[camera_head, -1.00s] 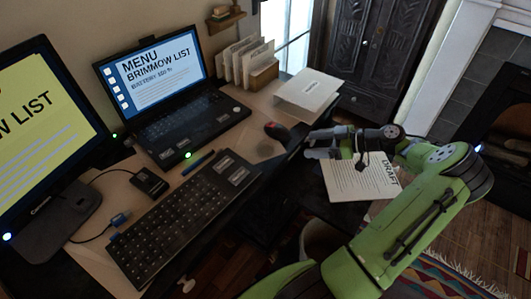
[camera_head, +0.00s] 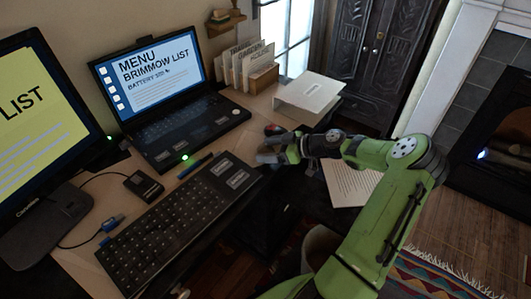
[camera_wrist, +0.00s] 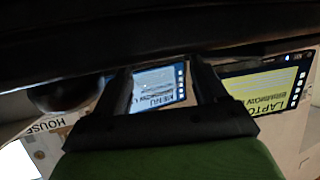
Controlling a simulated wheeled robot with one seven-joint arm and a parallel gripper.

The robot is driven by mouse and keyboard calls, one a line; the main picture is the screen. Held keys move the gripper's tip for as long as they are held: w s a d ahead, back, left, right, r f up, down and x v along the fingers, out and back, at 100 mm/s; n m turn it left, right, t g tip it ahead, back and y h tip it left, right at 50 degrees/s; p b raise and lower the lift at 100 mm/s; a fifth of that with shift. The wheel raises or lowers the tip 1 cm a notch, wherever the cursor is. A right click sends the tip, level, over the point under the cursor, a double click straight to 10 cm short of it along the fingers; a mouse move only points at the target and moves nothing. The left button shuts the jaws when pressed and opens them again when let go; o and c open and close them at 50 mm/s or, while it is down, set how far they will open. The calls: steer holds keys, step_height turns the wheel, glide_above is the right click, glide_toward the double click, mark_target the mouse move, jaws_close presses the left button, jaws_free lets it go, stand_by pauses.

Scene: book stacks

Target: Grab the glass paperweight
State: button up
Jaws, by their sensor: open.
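I cannot make out a glass paperweight for certain in either view. A small dark rounded thing with red on it (camera_head: 272,129) lies on the desk just behind my gripper; I cannot tell what it is. My gripper (camera_head: 266,151) is over the desk's right part, near the keyboard's far right end, and looks empty. In the wrist view my fingers (camera_wrist: 163,82) stand apart with a laptop screen showing between them. A dark rounded shape (camera_wrist: 65,97) is left of the fingers there, partly cut by a dark band above.
The keyboard (camera_head: 180,215), open laptop (camera_head: 185,125), monitor (camera_head: 40,110) and a small black box (camera_head: 144,186) crowd the desk. A file rack (camera_head: 262,79) and white stand (camera_head: 308,95) are at the back. A printed sheet (camera_head: 350,185) lies right, partly behind my arm.

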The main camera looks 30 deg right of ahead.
steer(key=shift+r, duration=0.1)
steer(key=c, duration=1)
steer(key=shift+r, duration=0.1)
